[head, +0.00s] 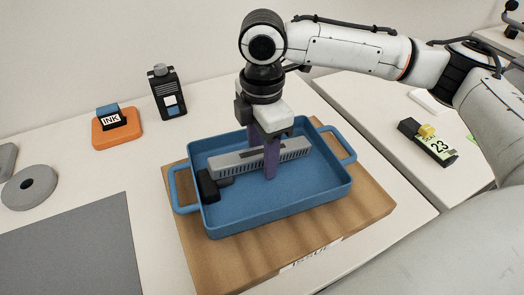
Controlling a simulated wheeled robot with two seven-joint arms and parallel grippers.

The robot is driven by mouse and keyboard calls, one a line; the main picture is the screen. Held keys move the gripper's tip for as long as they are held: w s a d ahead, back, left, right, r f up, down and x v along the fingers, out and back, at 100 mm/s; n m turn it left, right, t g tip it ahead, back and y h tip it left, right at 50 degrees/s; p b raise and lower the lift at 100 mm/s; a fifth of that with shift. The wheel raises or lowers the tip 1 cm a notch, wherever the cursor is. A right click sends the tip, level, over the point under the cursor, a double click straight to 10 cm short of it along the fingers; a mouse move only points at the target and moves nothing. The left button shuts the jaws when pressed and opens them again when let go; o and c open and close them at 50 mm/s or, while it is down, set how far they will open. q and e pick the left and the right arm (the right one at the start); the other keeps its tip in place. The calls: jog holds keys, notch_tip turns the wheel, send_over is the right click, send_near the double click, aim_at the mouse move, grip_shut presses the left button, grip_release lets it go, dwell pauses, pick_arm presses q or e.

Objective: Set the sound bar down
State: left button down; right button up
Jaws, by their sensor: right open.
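The sound bar (235,163), a long grey bar with a slotted front face, lies slantwise in the blue tray (290,205). My right gripper (264,160) reaches down from above with its purple fingers on either side of the bar's middle. One finger stands in front of the bar, and the lower part of the other is hidden behind it. The gripper is open. A black block (207,187) is at the bar's left end; I cannot tell whether the bar touches it. My left gripper is not in view.
The tray has raised walls and two side handles, and stands on a brown board (222,270). An orange ink holder (117,128), a black device (167,93), a grey ring (18,194) and a grey mat (75,250) are to the left. A scale marked 23 (436,147) is at right.

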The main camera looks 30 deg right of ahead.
aim_at(262, 151)
notch_tip(262, 151, up, 12)
jog(key=p, duration=0.1)
dwell(0.4)
jog(key=shift+s, duration=0.1)
